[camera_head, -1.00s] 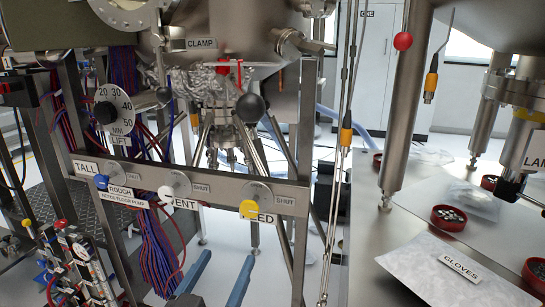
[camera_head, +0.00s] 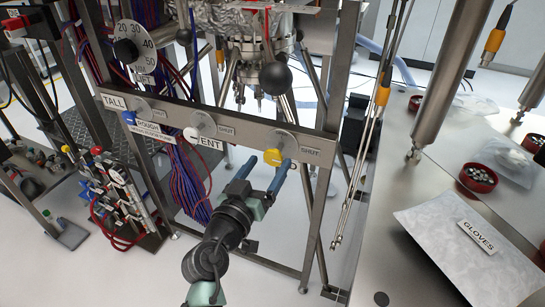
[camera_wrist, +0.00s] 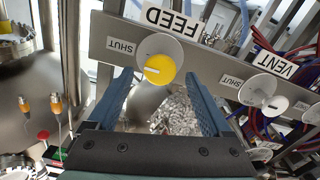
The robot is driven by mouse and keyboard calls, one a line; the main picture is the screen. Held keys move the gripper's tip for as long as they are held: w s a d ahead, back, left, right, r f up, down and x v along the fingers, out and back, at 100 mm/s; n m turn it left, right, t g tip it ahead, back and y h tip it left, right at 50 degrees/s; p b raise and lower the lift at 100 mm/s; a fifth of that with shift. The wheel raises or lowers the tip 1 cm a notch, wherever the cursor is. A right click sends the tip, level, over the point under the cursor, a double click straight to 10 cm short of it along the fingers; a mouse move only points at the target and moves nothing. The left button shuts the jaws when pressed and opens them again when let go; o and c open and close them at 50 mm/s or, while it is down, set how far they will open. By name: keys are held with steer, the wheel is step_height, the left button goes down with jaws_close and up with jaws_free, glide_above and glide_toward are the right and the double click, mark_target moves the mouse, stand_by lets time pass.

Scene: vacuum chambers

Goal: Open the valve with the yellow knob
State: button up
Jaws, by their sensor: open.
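The yellow knob (camera_head: 272,157) sits at the right end of a metal valve bar (camera_head: 235,133), on a round plate by a SHUT label. In the wrist view the yellow knob (camera_wrist: 159,69) has a white line across it, and a FEED label shows beside it, upside down. My gripper (camera_head: 269,164) is open and empty, its blue fingers pointing at the knob. In the wrist view my gripper (camera_wrist: 159,78) has one finger to each side of the knob, apart from it. Depth to the knob is hard to tell.
A white VENT knob (camera_head: 191,134) and a blue ROUGH knob (camera_head: 129,118) are on the same bar. A black ball-ended lever (camera_head: 275,76) is above. A metal bench with a GLOVES packet (camera_head: 465,250) stands at right. Hanging cables (camera_head: 370,130) are between.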

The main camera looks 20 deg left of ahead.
mark_target(272, 158)
steer(key=shift+w+d, duration=0.1)
steer(key=shift+w, duration=1.55)
jaws_close()
